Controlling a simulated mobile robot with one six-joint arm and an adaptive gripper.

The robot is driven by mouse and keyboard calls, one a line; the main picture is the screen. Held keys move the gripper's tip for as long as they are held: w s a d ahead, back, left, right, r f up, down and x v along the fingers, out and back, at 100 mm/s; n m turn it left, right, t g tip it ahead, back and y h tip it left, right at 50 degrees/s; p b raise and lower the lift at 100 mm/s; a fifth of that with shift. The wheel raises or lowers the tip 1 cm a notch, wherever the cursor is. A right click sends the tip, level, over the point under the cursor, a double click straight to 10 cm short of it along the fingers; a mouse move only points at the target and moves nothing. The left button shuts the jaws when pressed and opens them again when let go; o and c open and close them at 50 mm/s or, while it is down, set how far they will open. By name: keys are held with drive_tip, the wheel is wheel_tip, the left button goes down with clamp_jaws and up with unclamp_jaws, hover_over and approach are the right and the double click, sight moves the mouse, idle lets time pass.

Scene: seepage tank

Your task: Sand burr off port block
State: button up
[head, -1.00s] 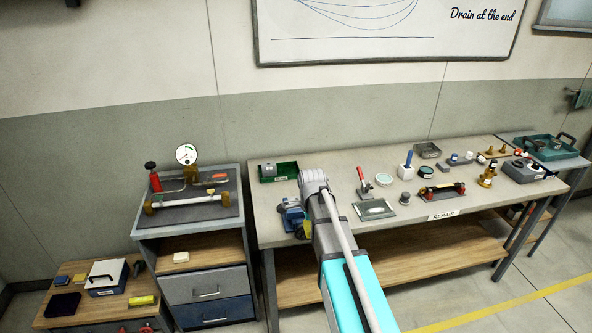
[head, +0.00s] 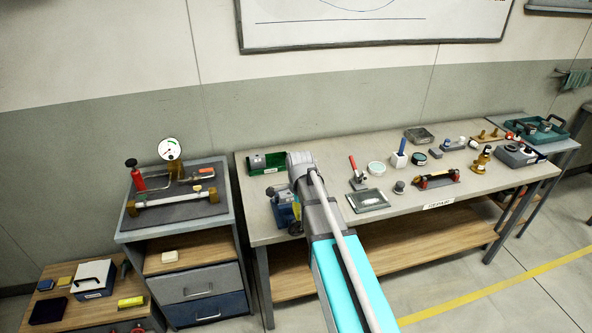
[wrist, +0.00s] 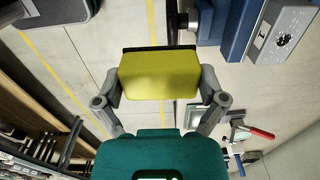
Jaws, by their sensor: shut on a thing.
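My gripper (wrist: 160,90) is shut on a yellow block with a dark edge, which looks like the sanding block (wrist: 158,76). In the head view my arm mostly hides the gripper, and a bit of yellow (head: 296,224) shows beside the arm near the bench's left front. A blue vise (head: 283,209) stands at the bench's left end. In the wrist view the blue vise (wrist: 238,28) is right of the held block, apart from it. A grey metal block with a round hole (wrist: 284,36), seemingly the port block, is at the vise. I cannot make out a burr.
A green bin (head: 284,168) stands behind the vise. A toggle clamp (head: 357,178), a framed plate (head: 368,200) and several small parts fill the bench to the right. A gauge rig (head: 172,200) stands on the cabinet at left.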

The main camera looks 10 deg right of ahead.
drive_tip(key=w+d+r+p, duration=0.1)
drive_tip(key=w+r+p, duration=0.1)
drive_tip(key=w, duration=0.5)
drive_tip(key=w+d+r+p, duration=0.2)
drive_tip(key=w+r+p, duration=0.1)
drive_tip(key=w, duration=0.4)
drive_tip(key=shift+d, duration=0.1)
